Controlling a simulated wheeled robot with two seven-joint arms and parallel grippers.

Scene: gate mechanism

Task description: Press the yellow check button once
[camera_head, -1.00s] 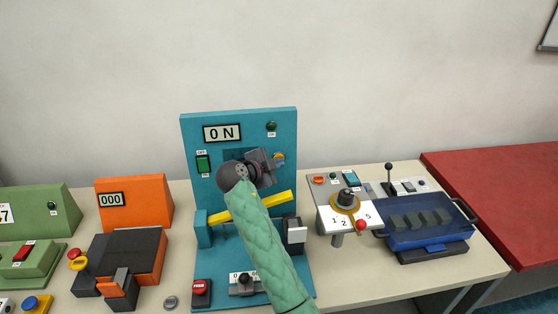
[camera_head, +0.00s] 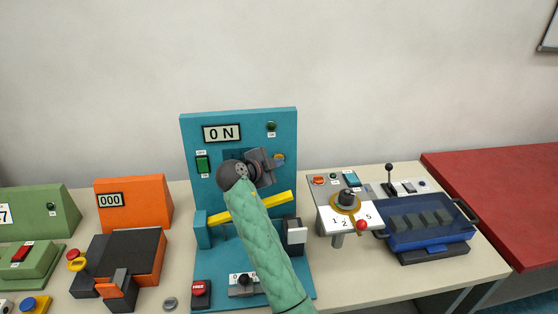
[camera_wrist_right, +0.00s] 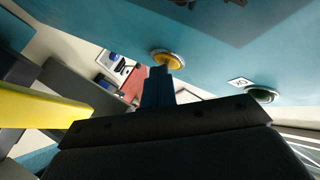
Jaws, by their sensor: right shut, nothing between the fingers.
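In the right wrist view the button (camera_wrist_right: 168,60) is a yellow disc in a pale ring. My right gripper (camera_head: 274,161) is shut and empty at the panel. In the right wrist view its dark fingertips (camera_wrist_right: 159,74) are right at the button's lower edge; I cannot tell whether they touch it. My left gripper is not in view.
A yellow bar (camera_head: 278,200) crosses in front, below my gripper. A red button (camera_head: 199,289) is at the base. An orange station (camera_head: 150,200) stands left; a dial station (camera_head: 347,200) stands right.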

